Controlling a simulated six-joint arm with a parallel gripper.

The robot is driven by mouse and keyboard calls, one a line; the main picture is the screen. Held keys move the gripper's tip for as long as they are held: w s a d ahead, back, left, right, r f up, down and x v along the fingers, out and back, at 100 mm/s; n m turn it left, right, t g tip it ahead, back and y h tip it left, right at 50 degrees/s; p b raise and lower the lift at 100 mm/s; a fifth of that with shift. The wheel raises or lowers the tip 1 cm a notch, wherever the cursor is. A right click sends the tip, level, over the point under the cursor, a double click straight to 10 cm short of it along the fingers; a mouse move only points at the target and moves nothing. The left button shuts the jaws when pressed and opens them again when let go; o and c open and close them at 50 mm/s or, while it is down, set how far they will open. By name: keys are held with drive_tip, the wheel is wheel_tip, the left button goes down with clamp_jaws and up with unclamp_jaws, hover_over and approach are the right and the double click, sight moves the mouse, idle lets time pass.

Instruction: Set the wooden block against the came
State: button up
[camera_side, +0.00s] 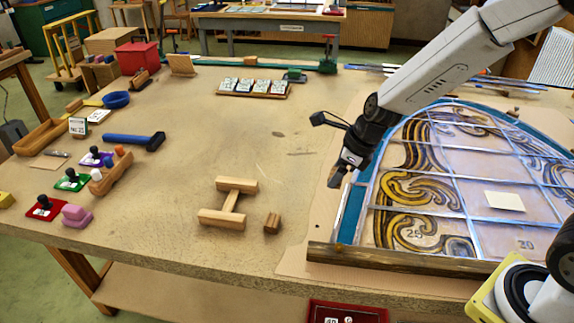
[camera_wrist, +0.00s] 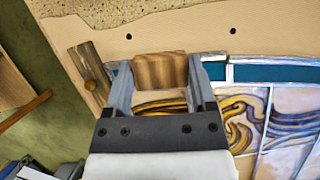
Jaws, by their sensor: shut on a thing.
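A wooden block (camera_wrist: 160,70) with brown grain sits between the two fingers of my gripper (camera_wrist: 160,88) in the wrist view. The fingers are shut on its sides. In the side view my gripper (camera_side: 340,174) is over the left edge of the leaded panel (camera_side: 415,182), near the teal border strip (camera_side: 351,214). The block is hard to make out there. Silver-grey cames (camera_side: 463,190) divide the panel's glass; they also show beside the teal strip in the wrist view (camera_wrist: 265,84). I cannot tell whether the block touches a came.
A wooden rail (camera_side: 400,257) runs along the panel's front edge. A small loose wooden block (camera_side: 272,223) and an H-shaped wooden piece (camera_side: 229,203) lie left of the panel. A blue-handled hammer (camera_side: 134,139) lies farther left. The table's middle (camera_side: 220,140) is largely clear.

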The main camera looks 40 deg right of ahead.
drive_tip(key=s+d+r+m, duration=0.1)
drive_tip(key=s+d+r, duration=0.2)
drive_tip(key=s+d, duration=0.3)
drive_tip(key=shift+s+d+h, duration=0.3)
drive_tip(key=shift+s+d, duration=0.05)
drive_tip(key=shift+d, duration=0.55)
drive_tip(key=shift+w, duration=0.1)
drive_tip(key=w+f, duration=0.2)
drive_tip(key=w, duration=0.2)
drive_tip(key=w+f, duration=0.3)
drive_tip(key=w, duration=0.1)
drive_tip(key=w+f, duration=0.3)
drive_tip(key=w, duration=0.1)
drive_tip(key=shift+w+d, duration=0.1)
drive_tip(key=shift+d, duration=0.25)
drive_tip(key=shift+w+f, duration=0.55)
drive_tip(key=shift+f, duration=0.05)
